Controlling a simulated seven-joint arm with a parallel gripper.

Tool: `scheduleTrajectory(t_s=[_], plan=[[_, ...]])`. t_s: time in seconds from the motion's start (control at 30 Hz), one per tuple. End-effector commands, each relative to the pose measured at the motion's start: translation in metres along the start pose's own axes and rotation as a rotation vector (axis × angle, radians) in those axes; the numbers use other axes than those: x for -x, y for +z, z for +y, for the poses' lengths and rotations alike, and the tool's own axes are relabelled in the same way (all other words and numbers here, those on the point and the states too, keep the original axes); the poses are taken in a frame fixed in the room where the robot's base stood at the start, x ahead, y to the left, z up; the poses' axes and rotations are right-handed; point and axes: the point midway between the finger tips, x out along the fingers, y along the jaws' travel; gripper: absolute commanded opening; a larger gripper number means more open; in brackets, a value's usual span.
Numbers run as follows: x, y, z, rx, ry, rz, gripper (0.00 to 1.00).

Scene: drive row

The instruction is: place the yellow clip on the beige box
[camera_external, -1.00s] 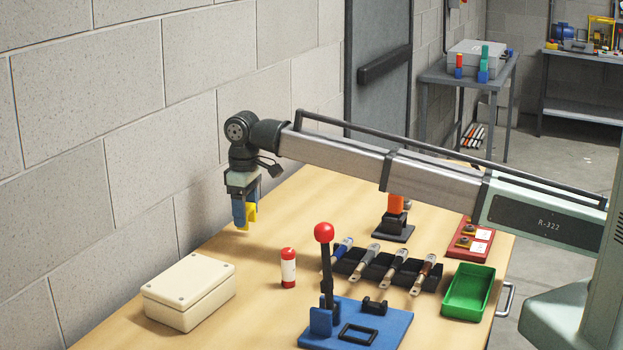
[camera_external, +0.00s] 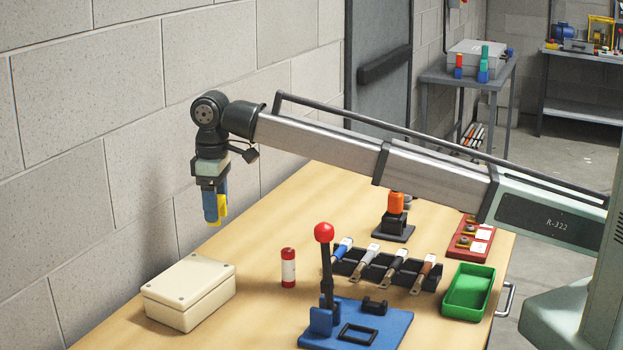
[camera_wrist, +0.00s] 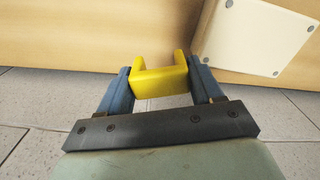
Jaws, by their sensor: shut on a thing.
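The yellow clip (camera_wrist: 160,83) is a small U-shaped piece held between the two blue fingers of my gripper (camera_wrist: 160,90) in the wrist view. In the external view my gripper (camera_external: 214,216) hangs above the table near the wall, and part of the clip (camera_external: 223,206) shows at its right side. The beige box (camera_external: 188,292) stands at the table's front left, below my gripper and nearer the camera. Its lid is bare, with screws at the corners. The box (camera_wrist: 258,35) also shows at the upper right of the wrist view, apart from the clip.
A red-and-white cylinder (camera_external: 288,268) stands right of the box. A blue base (camera_external: 375,330) carries a lever with a red knob (camera_external: 323,232). A black rack (camera_external: 372,270) of tools and a green tray (camera_external: 468,292) lie farther right. The block wall (camera_external: 75,210) borders the table's left side.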

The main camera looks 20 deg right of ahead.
Motion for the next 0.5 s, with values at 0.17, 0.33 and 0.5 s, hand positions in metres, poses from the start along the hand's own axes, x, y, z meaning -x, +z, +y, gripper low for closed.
scheduleTrajectory(t_s=[0.17, 0.33, 0.5], plan=[[0.019, -0.011, -0.072, 0.081, 0.000, 0.001, 0.37], [0.032, -0.015, -0.120, 0.125, 0.000, 0.000, 0.37], [0.049, -0.020, -0.156, 0.100, 0.000, 0.001, 0.37]])
